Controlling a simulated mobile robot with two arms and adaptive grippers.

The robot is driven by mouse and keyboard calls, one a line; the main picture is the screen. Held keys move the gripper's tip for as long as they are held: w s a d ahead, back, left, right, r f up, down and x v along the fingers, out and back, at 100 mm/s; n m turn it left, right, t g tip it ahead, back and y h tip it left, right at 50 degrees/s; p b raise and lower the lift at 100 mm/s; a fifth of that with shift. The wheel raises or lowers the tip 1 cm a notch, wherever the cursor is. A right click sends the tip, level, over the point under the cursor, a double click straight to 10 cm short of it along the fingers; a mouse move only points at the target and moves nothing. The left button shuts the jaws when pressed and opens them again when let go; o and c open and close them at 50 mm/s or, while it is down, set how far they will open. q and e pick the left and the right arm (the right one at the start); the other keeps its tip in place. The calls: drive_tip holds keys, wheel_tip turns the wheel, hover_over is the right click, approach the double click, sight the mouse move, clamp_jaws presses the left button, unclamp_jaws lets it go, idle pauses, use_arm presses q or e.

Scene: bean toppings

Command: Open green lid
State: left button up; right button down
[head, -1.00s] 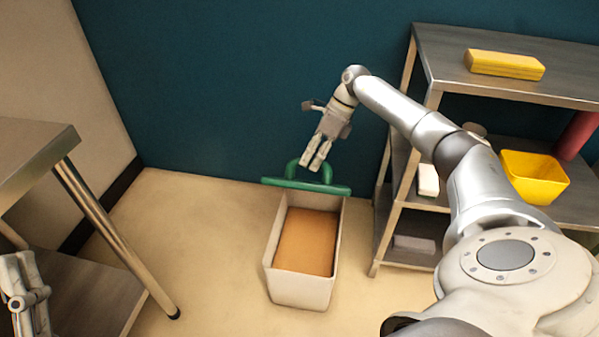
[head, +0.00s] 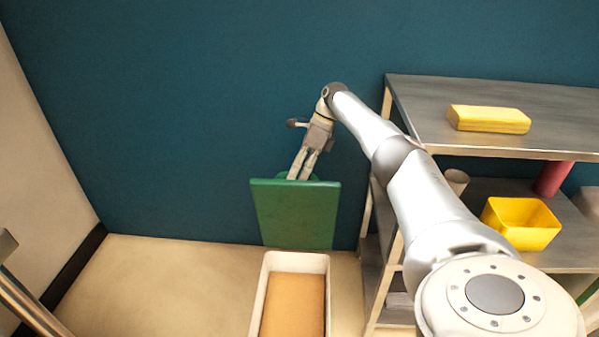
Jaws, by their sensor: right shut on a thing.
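The green lid (head: 296,214) stands close to upright at the far end of the white bin (head: 262,290), its broad face toward me. The bin is open and holds a brown-orange filling (head: 293,305). My right gripper (head: 301,174) is at the lid's top edge, shut on the lid; its fingertips go behind the edge, and the handle there is mostly hidden. My left gripper is not in view.
A metal shelf unit (head: 480,100) stands on the right, with a yellow block (head: 488,119) on top and a yellow bin (head: 521,222) and a red cylinder (head: 553,178) below. A metal table leg (head: 30,303) is at lower left. Floor left of the bin is clear.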

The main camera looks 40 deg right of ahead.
drive_tip(key=shift+s+f, duration=0.15)
drive_tip(key=shift+f, duration=0.25)
drive_tip(key=c, duration=1.6)
unclamp_jaws()
drive_tip(key=o, duration=0.3)
drive_tip(key=shift+w+d+f, duration=0.1)
drive_tip(key=shift+w+f, duration=0.1)
drive_tip(key=shift+o, duration=0.2)
drive_tip(key=shift+r, duration=0.5)
wheel_tip(320, 180, up, 10)
drive_tip(key=shift+f, duration=0.25)
